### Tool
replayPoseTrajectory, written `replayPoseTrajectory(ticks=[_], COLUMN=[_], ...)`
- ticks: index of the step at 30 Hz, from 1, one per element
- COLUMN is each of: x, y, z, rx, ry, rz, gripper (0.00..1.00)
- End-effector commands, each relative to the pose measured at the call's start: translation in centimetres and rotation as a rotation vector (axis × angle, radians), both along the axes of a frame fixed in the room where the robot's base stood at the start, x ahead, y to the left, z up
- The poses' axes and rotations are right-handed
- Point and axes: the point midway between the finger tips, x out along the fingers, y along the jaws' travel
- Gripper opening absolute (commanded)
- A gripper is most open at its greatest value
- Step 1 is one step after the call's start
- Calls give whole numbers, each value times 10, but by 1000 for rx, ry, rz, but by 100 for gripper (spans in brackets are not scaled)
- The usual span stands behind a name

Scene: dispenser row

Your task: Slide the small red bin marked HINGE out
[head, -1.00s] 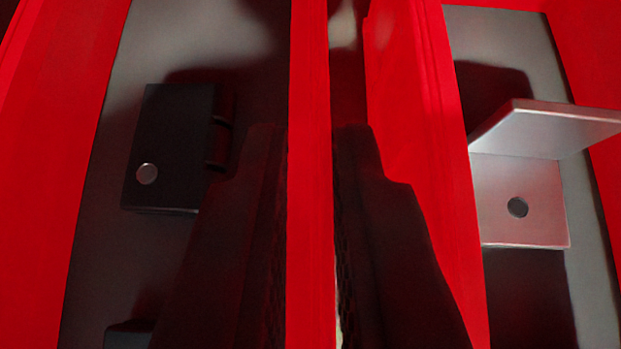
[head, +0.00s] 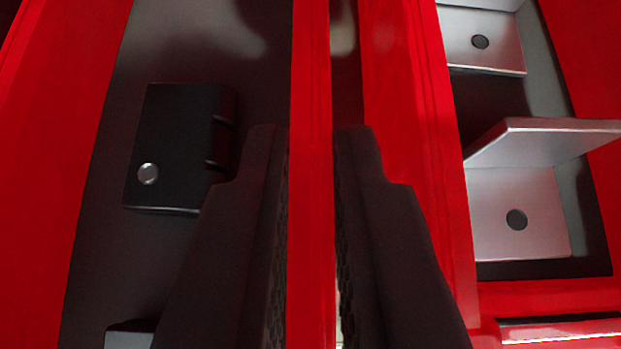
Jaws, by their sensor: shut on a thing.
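A red bin fills the left of the head view, with its left wall (head: 60,150) at the edge and its right wall (head: 311,60) upright near the middle. It holds a black hinge (head: 170,150), and part of another dark piece (head: 130,338) shows below. My gripper (head: 312,140) is shut on the right wall, one dark finger on each side. The left finger is inside the bin, beside the black hinge. No HINGE marking is in view; the front of this bin is out of frame.
A second red bin stands to the right, its near wall (head: 415,120) across a narrow dark gap from the held wall. It holds silvery angled brackets (head: 518,235). Its front edge (head: 550,297) shows at the lower right.

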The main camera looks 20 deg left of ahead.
Motion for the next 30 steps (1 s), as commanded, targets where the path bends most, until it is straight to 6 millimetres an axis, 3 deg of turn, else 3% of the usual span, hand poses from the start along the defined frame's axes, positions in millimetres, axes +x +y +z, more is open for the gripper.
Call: replayPoseTrajectory(ticks=[20,21,23,30], x=[-11,-11,-11,-11], y=[-7,-7,-7,-7], z=[0,0,0,0], rx=[0,0,0,0], ry=[-1,-1,-1,-1], rz=[0,0,0,-1], gripper=[0,15,32,35])
